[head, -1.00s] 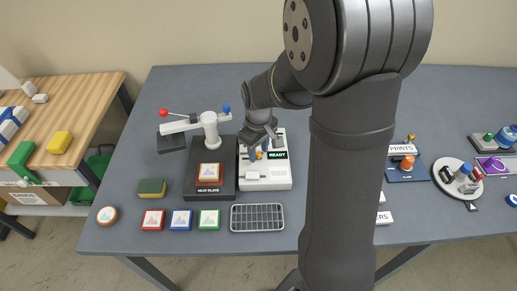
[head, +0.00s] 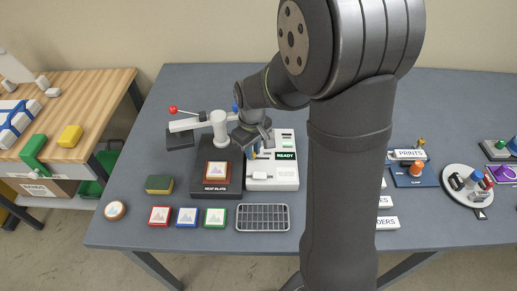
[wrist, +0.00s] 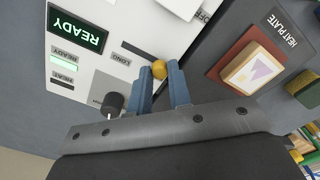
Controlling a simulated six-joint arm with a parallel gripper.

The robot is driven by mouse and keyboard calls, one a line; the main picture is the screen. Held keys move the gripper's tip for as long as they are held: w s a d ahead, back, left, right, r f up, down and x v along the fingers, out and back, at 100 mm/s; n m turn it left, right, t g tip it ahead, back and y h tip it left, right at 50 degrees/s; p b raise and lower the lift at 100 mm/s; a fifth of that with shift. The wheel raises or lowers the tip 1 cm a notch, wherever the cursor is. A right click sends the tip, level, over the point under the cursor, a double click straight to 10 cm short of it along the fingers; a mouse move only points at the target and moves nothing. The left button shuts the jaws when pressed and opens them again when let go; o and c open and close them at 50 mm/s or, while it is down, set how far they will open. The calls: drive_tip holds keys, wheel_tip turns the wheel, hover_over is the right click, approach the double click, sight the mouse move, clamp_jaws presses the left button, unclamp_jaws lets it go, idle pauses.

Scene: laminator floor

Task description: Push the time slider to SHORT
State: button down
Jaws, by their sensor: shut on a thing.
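The time slider's yellow knob (wrist: 159,69) sits between the blue fingertips of my gripper (wrist: 164,73), which is shut on it. The dark slider slot (wrist: 138,51) runs away to the left of the knob in the wrist view, beside a small upside-down label that reads like LONG (wrist: 122,59). No SHORT label can be read. In the head view my gripper (head: 253,151) is over the left edge of the white control box (head: 287,172). The knob is at the box side nearest the heat plate (head: 206,187).
A lit READY display (wrist: 76,29) and a black knob (wrist: 113,103) are on the box. A framed print (head: 216,169) lies on the heat plate, with a lever press (head: 220,128) behind. A wire rack (head: 263,217) and several coloured frames lie in front.

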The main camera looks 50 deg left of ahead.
drive_tip(key=shift+s+a, duration=0.15)
drive_tip(key=shift+a, duration=0.05)
drive_tip(key=c, duration=1.3)
unclamp_jaws()
drive_tip(key=shift+r, duration=0.55)
wheel_tip(320, 180, up, 16)
drive_tip(key=shift+r, duration=0.2)
